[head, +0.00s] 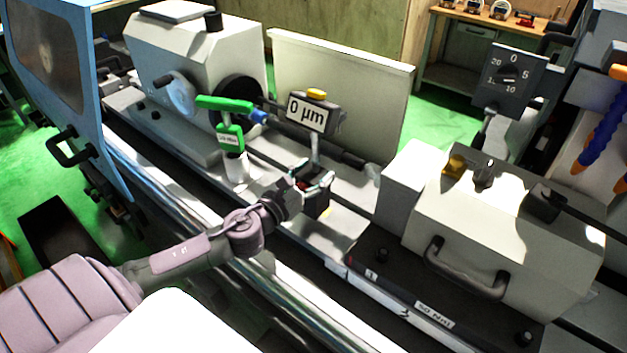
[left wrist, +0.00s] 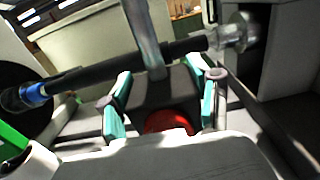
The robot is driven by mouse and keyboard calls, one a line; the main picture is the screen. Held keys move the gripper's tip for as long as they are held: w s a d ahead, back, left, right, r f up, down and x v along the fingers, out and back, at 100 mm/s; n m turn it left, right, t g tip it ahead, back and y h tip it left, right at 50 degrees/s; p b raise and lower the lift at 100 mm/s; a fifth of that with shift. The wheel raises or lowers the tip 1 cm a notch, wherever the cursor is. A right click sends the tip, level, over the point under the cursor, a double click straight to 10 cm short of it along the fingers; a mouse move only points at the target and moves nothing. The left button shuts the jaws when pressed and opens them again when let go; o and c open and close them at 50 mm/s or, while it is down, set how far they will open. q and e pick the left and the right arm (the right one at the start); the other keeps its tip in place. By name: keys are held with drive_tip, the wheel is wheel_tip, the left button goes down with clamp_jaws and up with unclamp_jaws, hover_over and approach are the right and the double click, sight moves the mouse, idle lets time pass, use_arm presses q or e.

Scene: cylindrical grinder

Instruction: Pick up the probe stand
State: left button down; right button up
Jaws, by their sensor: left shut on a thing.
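The probe stand has a black base (left wrist: 160,92) with a red knob (left wrist: 169,122) and a silver post (left wrist: 143,38). In the head view its post (head: 315,150) rises to a display reading "0 µm" (head: 307,114). The base is on the machine bed, partly hidden by my left gripper (head: 314,188). In the left wrist view, the teal-padded fingers of the left gripper (left wrist: 160,98) are shut on the two sides of the base. I cannot tell whether the base touches the bed. My right gripper is not in view.
A dark shaft (left wrist: 120,72) runs close behind the post. The white headstock (head: 190,60) is at the back left, the tailstock (head: 510,225) at the right. A pale panel (head: 350,85) stands behind.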

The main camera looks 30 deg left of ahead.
use_arm(q)
drive_tip(key=s+d+r, duration=0.7)
drive_tip(key=d, duration=0.2)
drive_tip(key=shift+d+r, duration=0.2)
drive_tip(key=shift+d, duration=0.05)
